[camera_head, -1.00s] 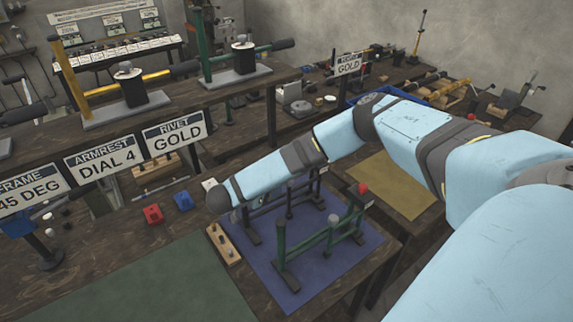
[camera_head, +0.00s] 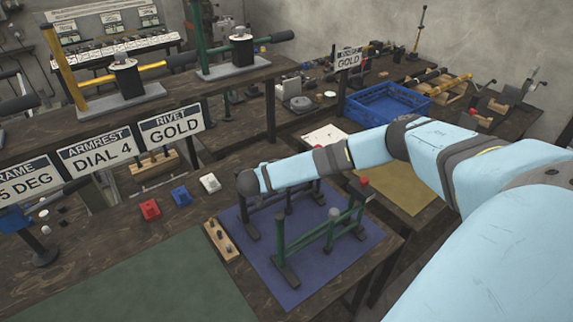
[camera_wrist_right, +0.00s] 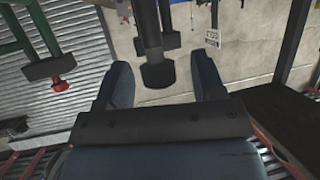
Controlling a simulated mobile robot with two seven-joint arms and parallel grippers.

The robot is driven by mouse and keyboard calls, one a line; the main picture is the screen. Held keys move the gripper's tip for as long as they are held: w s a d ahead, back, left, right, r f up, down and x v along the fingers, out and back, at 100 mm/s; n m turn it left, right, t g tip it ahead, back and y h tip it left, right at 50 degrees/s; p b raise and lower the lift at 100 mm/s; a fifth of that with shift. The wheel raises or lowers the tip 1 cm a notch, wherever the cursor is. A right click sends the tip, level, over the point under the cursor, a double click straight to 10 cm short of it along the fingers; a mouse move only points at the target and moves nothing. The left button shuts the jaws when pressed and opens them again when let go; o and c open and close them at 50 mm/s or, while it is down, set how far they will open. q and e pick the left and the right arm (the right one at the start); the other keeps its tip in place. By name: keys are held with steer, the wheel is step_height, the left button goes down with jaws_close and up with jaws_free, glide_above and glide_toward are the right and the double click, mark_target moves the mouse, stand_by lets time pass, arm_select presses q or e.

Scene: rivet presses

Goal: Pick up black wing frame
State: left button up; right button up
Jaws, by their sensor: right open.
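The black wing frame (camera_head: 251,224) stands on the blue mat (camera_head: 295,278), behind a green frame (camera_head: 306,240), and is partly covered by my right arm. In the head view my right wrist is over the black frame, and its gripper is hidden. In the right wrist view my right gripper (camera_wrist_right: 163,78) is open. A dark post with a thick end (camera_wrist_right: 158,74), seemingly part of the black frame, shows between the fingers with gaps on both sides. The green frame (camera_wrist_right: 38,40) with its red knob is at the left there. My left gripper is not in view.
A wooden peg block (camera_head: 222,241) lies at the mat's left edge. Red (camera_head: 149,209), blue (camera_head: 181,197) and white (camera_head: 210,183) small blocks sit behind it. Sign boards (camera_head: 170,127) stand at the left. A blue crate (camera_head: 388,103) is behind my arm. The green mat (camera_head: 130,285) is bare.

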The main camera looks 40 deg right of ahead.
steer(key=c, duration=0.4)
jaws_close()
steer(key=shift+r, duration=0.15)
